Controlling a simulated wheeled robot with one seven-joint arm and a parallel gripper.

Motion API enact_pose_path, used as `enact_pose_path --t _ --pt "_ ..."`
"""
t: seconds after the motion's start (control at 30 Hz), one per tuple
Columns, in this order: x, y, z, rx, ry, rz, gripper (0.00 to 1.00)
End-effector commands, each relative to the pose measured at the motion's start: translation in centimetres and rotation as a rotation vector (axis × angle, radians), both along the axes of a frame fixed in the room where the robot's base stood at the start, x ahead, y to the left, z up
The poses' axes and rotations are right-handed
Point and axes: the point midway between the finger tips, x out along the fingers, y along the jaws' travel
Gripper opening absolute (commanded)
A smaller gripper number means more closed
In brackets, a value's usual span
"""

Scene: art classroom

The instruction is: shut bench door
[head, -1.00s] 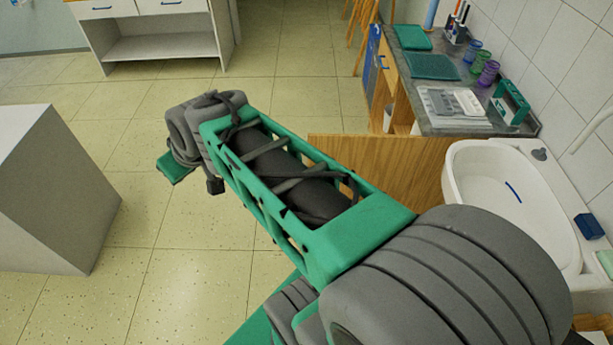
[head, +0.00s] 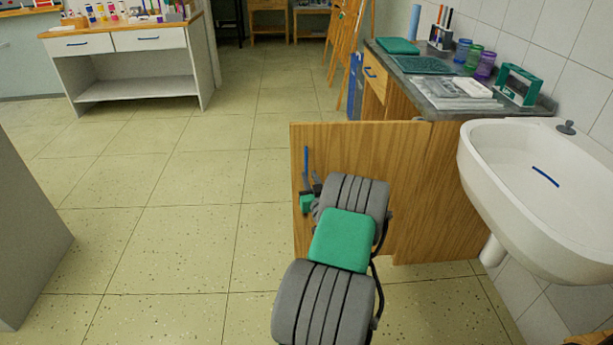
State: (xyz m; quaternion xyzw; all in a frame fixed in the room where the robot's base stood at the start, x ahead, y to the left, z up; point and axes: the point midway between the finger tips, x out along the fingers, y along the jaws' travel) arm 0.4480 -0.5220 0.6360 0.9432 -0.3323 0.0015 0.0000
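The bench door (head: 405,160) is a wooden panel standing swung out from the bench (head: 455,165), reaching left into the aisle. A blue upright handle (head: 306,168) shows near its free left edge. My arm reaches forward from the bottom of the head view. My gripper (head: 308,196) is at the door's left part, just below the handle and mostly hidden behind my own grey and green arm links. I cannot tell whether it touches the door or handle, nor whether its fingers are open.
A white sink (head: 535,200) stands right of the bench. The bench top (head: 425,85) holds green trays, cups and a green frame. A grey block (head: 25,240) is at the left edge. A white cabinet (head: 135,65) stands at the back left. The floor between is clear.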

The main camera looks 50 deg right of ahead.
Motion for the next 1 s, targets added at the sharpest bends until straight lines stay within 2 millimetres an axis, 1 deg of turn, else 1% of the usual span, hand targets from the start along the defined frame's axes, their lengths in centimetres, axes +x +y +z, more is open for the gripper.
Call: enact_pose_path --t 0.03,0.1,0.2,0.3,0.57,0.8,1.0 --pt "0.9 -0.5 0.0 -0.002 0.001 0.004 0.2" --pt "2.0 -1.4 0.0 -0.001 0.001 0.004 0.2" --pt "3.2 -2.4 -0.1 0.001 0.001 0.004 0.2" --pt "4.0 -3.0 0.0 0.001 0.001 0.003 0.2" --pt "4.1 -3.1 0.0 0.002 0.001 0.002 0.2" --pt "4.1 -3.1 0.0 0.002 0.001 0.002 0.0" --pt "4.1 -3.1 0.0 0.003 0.002 0.003 0.0"
